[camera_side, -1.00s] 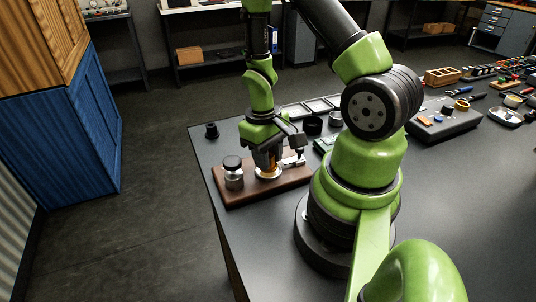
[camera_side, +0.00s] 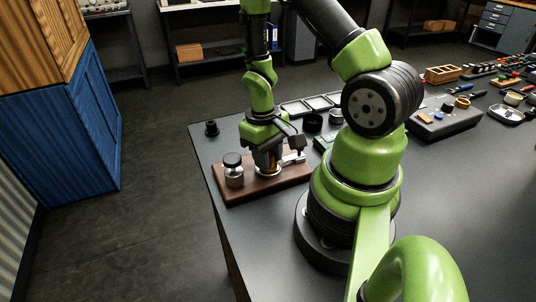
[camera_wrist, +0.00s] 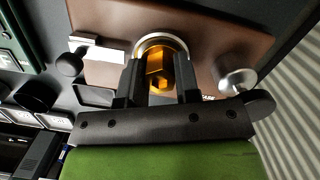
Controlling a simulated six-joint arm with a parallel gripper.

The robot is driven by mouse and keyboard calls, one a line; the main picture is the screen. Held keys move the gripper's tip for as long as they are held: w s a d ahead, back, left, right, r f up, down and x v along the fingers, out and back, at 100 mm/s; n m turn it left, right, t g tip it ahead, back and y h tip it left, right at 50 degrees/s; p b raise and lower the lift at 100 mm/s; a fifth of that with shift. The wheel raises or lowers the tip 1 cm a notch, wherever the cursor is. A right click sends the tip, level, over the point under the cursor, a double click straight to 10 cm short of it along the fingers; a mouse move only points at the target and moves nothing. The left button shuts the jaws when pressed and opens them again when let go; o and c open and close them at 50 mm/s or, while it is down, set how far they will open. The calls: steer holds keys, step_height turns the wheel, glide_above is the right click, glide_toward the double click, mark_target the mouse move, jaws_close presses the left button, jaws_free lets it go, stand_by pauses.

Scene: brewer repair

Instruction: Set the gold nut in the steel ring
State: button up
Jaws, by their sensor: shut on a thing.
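My gripper (camera_wrist: 159,84) is shut on the gold nut (camera_wrist: 158,68), with one dark finger on each side of it. The steel ring (camera_wrist: 162,38) shows as a bright arc just beyond the nut in the wrist view; its near part is hidden by the nut and fingers. In the side view, my gripper (camera_side: 268,158) points down over the brown board (camera_side: 240,196), with its fingertips low at the ring. The nut is mostly hidden there. I cannot tell whether the nut touches the ring's floor.
A metal post with a dark round cap (camera_side: 233,170) stands on the board left of my gripper. A light block with a dark knob (camera_side: 292,159) lies to the right. Dark cups (camera_side: 312,124) and trays (camera_side: 318,104) stand behind. The table's left front is clear.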

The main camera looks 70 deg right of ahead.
steer(key=shift+f, duration=0.2)
stand_by(0.4)
steer(key=o, duration=1)
steer(key=shift+c, duration=0.6)
steer(key=shift+r, duration=0.1)
steer(key=shift+o, duration=1.3)
steer(key=shift+d+r, duration=0.1)
steer(key=shift+r, duration=3.5)
